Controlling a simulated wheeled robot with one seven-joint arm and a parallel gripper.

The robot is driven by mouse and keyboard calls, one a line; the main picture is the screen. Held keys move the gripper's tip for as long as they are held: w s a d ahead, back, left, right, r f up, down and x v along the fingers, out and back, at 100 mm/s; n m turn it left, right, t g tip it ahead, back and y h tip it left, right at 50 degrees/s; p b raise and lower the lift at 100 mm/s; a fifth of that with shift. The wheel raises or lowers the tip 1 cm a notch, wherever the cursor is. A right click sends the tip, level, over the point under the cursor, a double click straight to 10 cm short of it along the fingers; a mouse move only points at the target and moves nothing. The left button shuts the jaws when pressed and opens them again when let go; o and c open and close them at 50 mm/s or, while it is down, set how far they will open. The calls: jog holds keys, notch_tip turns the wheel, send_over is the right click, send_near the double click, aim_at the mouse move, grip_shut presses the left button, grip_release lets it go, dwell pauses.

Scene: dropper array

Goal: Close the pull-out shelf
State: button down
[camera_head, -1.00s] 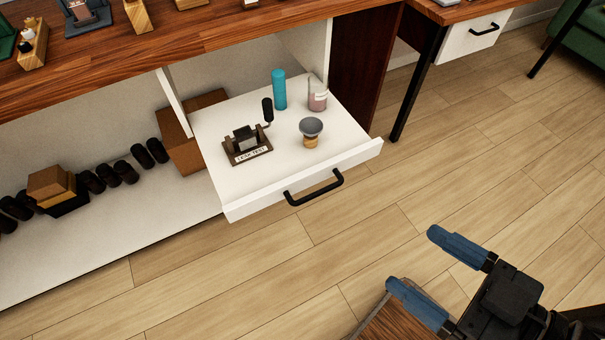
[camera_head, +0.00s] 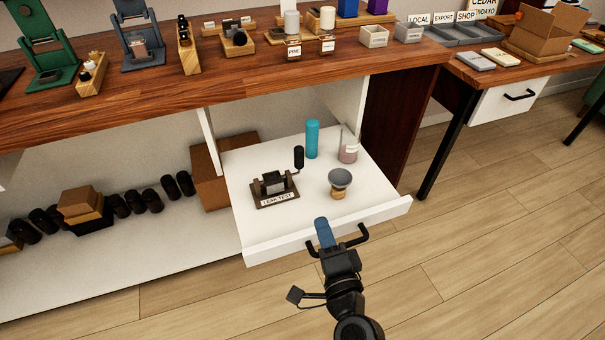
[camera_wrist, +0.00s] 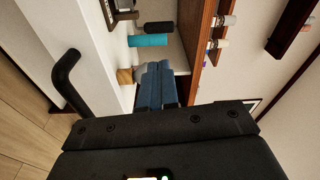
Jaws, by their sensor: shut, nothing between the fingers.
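The white pull-out shelf (camera_head: 290,219) is extended from the cabinet under the wooden counter. Its black bar handle (camera_head: 363,234) is on the front face and also shows at left in the wrist view (camera_wrist: 66,82). My gripper (camera_head: 324,233) has blue fingers, shut together with nothing between them. In the head view it overlaps the shelf's front edge and the handle. In the wrist view the fingers (camera_wrist: 157,86) are beside the handle, pointing toward the shelf items. I cannot tell whether they touch the shelf.
On the shelf are a leak test device (camera_head: 274,189), a teal cylinder (camera_head: 312,139), a pink-filled jar (camera_head: 349,148) and a grey-topped funnel piece (camera_head: 339,182). A cardboard box (camera_head: 211,176) stands left of the shelf. The wooden floor (camera_head: 480,240) at right is clear.

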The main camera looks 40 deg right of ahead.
aim_at(300, 165)
jog(key=w, duration=0.1)
jog(key=w+m, duration=0.1)
jog(key=w+f+m, duration=0.1)
jog(key=w, duration=0.1)
jog(key=shift+d+h, duration=0.35)
jog(key=shift+h, duration=0.05)
jog(key=x, duration=1.3)
jog(key=shift+w+d+f+b, duration=0.2)
jog(key=shift+f+b, duration=0.05)
jog(key=shift+b, duration=0.1)
jog(key=shift+w, duration=0.1)
